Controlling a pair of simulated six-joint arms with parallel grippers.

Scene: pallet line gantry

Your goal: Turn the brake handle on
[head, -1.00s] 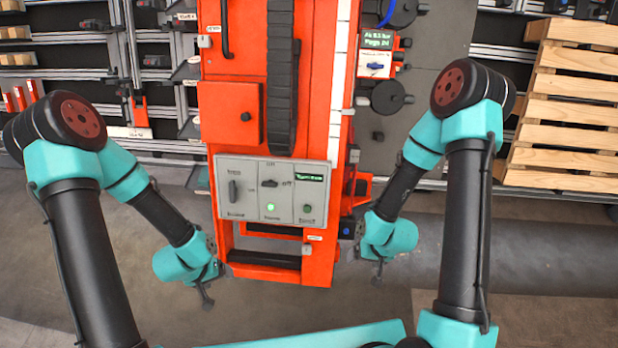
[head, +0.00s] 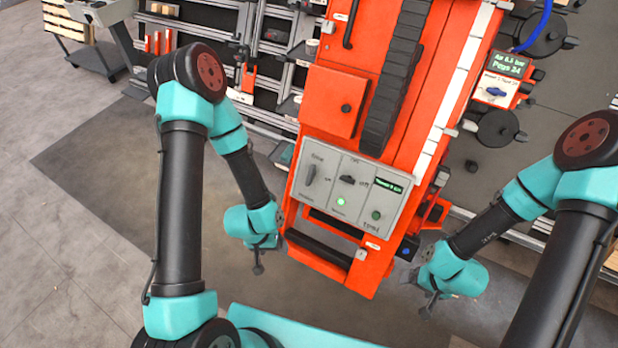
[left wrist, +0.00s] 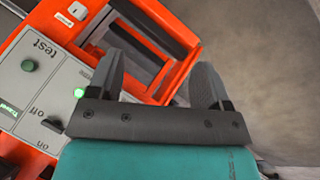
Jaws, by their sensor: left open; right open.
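An orange machine carries a grey control panel (head: 322,214) in the head view. A dark upright handle (head: 311,174) is on the panel's left section. A black switch (head: 347,179) marked on and off is in the middle and also shows in the left wrist view (left wrist: 52,124). The labels are too small to tell surely which is the brake handle. My left gripper (head: 258,262) is empty, below and left of the panel, touching no control; its spread fingers show in the left wrist view (left wrist: 157,85). My right gripper (head: 430,302) is empty, right of the machine's lower end.
A lit green lamp (head: 341,201), a green button (head: 376,215) and a small display (head: 389,185) share the panel. A black bar (head: 318,247) crosses the machine below it. An orange box (head: 333,102) juts out above. The floor at left is clear.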

